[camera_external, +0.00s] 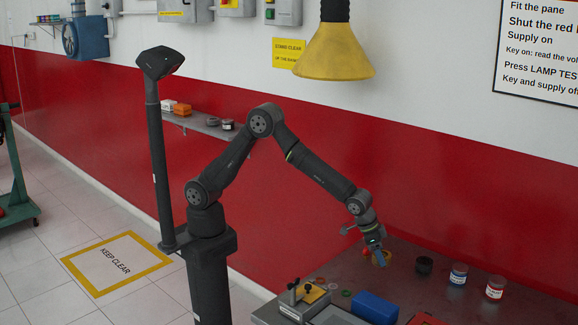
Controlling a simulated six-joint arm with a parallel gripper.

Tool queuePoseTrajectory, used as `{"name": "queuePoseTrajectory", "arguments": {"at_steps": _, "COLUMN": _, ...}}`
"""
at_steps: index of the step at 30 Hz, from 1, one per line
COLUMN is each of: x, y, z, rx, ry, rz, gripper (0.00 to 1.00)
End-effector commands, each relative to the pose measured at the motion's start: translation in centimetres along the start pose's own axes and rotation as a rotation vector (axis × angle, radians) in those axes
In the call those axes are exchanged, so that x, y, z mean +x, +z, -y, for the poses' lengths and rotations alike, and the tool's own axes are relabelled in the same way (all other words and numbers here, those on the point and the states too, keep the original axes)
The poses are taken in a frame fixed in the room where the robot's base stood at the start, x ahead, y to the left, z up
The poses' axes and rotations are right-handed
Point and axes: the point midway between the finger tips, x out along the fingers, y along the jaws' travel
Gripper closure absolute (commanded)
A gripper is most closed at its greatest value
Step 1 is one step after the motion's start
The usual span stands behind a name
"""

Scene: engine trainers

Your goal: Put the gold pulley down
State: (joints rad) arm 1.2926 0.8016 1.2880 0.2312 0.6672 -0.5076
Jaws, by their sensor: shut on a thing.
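My gripper (374,248) is at the end of my arm, above the back left part of the workbench (468,293). It points down and is shut on the gold pulley (383,258), a small yellow ring-like piece partly hidden by the fingers. I cannot tell whether the pulley touches the bench or hangs just above it.
A black round piece (424,265), a blue-labelled can (458,274) and a red-labelled can (495,287) stand right of my gripper. A blue box (376,307) and a clamp-like fixture (304,300) are in front. A yellow hood (334,52) hangs above. Bare bench lies between.

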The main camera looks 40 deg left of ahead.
Motion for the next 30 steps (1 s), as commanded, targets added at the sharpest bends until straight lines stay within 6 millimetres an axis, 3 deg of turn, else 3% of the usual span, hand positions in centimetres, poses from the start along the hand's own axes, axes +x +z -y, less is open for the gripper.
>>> {"name": "queuePoseTrajectory", "arguments": {"at_steps": 4, "x": 2.8, "y": -1.3, "z": 2.6, "rx": -0.004, "ry": -0.001, "rz": 0.0, "gripper": 0.78}}
{"name": "queuePoseTrajectory", "arguments": {"at_steps": 10, "x": 5.2, "y": -2.4, "z": 4.7, "rx": -0.002, "ry": 0.001, "rz": -0.002, "gripper": 0.78}}
{"name": "queuePoseTrajectory", "arguments": {"at_steps": 17, "x": 6.4, "y": -2.3, "z": 5.1, "rx": 0.001, "ry": 0.001, "rz": -0.001, "gripper": 0.78}}
{"name": "queuePoseTrajectory", "arguments": {"at_steps": 24, "x": 9.2, "y": -1.0, "z": 5.1, "rx": 0.0, "ry": 0.001, "rz": -0.001, "gripper": 0.78}}
{"name": "queuePoseTrajectory", "arguments": {"at_steps": 30, "x": 9.2, "y": -1.0, "z": 5.0, "rx": 0.0, "ry": 0.001, "rz": -0.002, "gripper": 0.78}}
